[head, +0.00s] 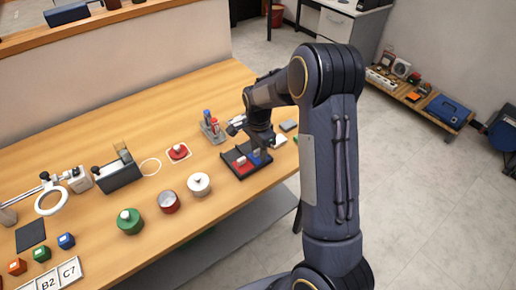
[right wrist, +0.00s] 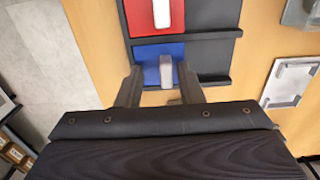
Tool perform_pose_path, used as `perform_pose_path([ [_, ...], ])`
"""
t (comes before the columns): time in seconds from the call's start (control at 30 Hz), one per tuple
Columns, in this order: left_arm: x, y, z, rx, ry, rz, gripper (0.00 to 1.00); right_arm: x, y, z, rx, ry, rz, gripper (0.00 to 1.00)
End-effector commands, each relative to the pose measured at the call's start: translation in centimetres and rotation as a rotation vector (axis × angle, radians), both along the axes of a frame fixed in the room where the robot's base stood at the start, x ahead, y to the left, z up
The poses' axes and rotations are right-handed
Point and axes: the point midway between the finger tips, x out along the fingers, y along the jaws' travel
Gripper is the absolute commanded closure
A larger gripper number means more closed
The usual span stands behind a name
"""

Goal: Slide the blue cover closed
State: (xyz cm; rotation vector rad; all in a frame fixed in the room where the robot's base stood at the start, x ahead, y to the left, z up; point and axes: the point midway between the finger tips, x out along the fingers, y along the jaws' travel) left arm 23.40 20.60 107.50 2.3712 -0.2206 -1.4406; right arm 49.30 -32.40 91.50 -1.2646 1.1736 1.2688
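The blue cover (right wrist: 146,53) is a flat blue plate with a pale upright handle (right wrist: 166,71), seen in the right wrist view. It sits at the left of its row on a black base (right wrist: 212,58), with bare black track to its right. In the head view the blue cover (head: 264,157) is partly hidden by my right arm. My right gripper (right wrist: 160,87) is open, its fingers on either side of the handle with gaps showing; whether they reach its height I cannot tell. In the head view my right gripper (head: 262,146) is over the base. My left gripper is out of view.
A red cover (right wrist: 138,17) with its own pale handle lies in the neighbouring row. A white plate (right wrist: 290,82) lies to the right in the wrist view. In the head view, a white round knob (head: 199,184) and a red button (head: 179,152) stand left of the base.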

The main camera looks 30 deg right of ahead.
Motion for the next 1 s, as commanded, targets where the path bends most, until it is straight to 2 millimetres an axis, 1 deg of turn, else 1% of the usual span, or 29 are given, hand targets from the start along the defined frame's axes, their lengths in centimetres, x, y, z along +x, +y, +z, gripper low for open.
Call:
perform_pose_path([
  [0.17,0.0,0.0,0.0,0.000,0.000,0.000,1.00,0.1,0.0,0.0,0.000,-0.002,0.000,0.66],
  [0.27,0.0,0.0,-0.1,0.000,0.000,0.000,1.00,0.2,0.0,0.4,-0.001,-0.005,0.000,0.66],
  [0.37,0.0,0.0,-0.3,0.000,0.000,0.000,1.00,0.2,0.0,1.7,0.000,-0.008,0.000,0.66],
  [0.6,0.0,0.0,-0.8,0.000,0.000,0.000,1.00,0.2,0.0,5.8,-0.001,-0.006,0.000,0.66],
  [0.7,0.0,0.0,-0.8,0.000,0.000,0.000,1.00,0.1,0.0,6.9,-0.001,-0.004,0.000,0.66],
  [0.83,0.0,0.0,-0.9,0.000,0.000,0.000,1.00,0.1,0.0,7.7,-0.001,-0.002,0.000,0.66],
  [1.0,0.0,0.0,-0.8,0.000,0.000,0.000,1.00,0.0,0.0,7.8,0.000,-0.001,0.000,0.66],
])
